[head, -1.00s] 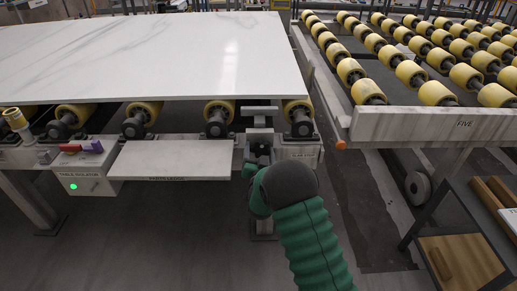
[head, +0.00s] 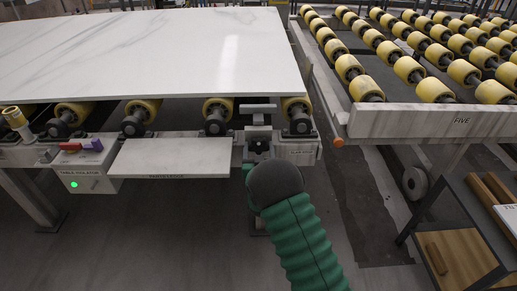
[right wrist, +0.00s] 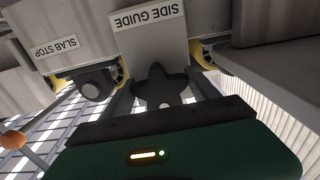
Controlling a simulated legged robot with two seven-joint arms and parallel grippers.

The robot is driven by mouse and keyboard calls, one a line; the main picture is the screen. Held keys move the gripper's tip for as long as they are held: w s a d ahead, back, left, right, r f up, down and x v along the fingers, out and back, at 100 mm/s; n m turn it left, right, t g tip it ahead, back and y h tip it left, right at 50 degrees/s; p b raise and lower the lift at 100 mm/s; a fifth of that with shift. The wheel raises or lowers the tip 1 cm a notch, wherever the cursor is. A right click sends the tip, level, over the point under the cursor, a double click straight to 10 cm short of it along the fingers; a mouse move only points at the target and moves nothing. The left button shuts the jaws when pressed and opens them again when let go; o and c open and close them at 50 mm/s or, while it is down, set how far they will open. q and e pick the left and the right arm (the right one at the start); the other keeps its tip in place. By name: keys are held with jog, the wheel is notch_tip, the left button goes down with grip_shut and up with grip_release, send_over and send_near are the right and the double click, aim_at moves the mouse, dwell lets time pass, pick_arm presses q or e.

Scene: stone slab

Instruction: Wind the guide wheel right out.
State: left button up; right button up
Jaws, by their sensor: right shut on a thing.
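The guide wheel is a dark lobed knob (right wrist: 160,88) under the SIDE GUIDE plate (right wrist: 148,32) in the right wrist view. My right gripper (head: 254,168) is at the table's front edge, mostly hidden behind my dark round wrist in the head view. It is shut on the wheel, though its fingertips are hard to make out. Above it a grey T-shaped guide piece (head: 258,108) stands at the front edge of the white marbled slab (head: 170,55). The slab lies on yellow rollers. My left gripper is not in view.
A control box (head: 88,178) with a lit green lamp, a red handle and a purple part is on the left. A pale shelf (head: 172,157) is left of my arm. A roller table marked FIVE (head: 430,123) and a wooden-panelled cart (head: 460,255) stand right. A SLAB STOP plate (right wrist: 55,47) is beside the wheel.

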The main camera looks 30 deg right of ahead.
jog(key=o, duration=1.3)
jog(key=shift+o, duration=0.2)
jog(key=p+v, duration=0.3)
jog(key=v, duration=1.3)
jog(key=shift+s+p, duration=0.3)
jog(key=shift+s, duration=0.1)
jog(key=shift+a+f, duration=0.1)
jog(key=shift+a, duration=0.05)
